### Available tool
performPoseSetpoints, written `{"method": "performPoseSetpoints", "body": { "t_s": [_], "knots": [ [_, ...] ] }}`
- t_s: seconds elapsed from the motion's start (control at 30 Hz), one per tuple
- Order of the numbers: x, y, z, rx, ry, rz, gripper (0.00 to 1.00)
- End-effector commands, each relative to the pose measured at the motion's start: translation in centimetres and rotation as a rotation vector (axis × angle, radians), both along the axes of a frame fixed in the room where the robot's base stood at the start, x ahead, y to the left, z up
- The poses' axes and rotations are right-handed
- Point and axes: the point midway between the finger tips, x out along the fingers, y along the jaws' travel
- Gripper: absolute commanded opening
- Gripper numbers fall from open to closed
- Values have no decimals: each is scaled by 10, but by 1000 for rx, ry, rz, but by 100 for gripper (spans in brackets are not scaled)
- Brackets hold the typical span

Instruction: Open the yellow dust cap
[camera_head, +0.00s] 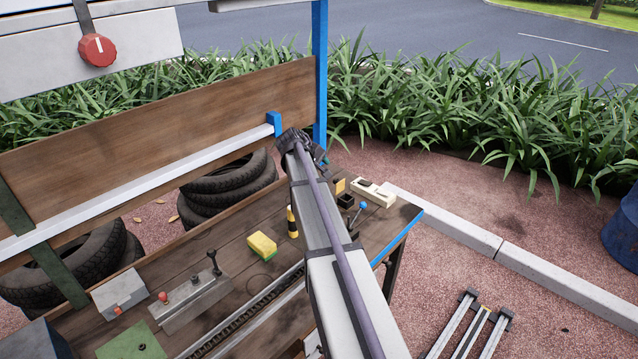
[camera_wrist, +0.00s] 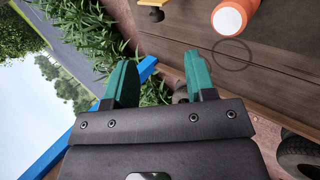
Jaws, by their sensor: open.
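A small yellow flap, which looks like the dust cap (camera_head: 340,186), is beside a small dark box on the right part of the workbench, just right of my arm. A yellow piece, possibly the same cap (camera_wrist: 152,2), is cut off by the top edge of the wrist view. My gripper (camera_head: 300,142) is beyond and above the bench, near the blue post, apart from the cap. Its fingers are mostly hidden in the head view. In the wrist view my gripper (camera_wrist: 160,72) shows two teal fingers spread wide with nothing between them.
The workbench (camera_head: 225,240) holds a yellow sponge (camera_head: 262,246), a black-and-yellow cylinder (camera_head: 292,224) and a pale block (camera_head: 374,192). A blue post (camera_head: 320,75) and wooden board (camera_head: 150,130) stand behind. An orange cylinder (camera_wrist: 236,18) shows in the wrist view.

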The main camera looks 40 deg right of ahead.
Motion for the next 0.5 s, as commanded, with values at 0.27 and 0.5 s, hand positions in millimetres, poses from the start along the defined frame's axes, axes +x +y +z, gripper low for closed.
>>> {"method": "performPoseSetpoints", "body": {
  "t_s": [0.27, 0.5],
  "knots": [
    [5, -10, -17, 3, -12, -6, 50],
    [12, -42, -64, 5, -11, -7, 50]
  ]
}}
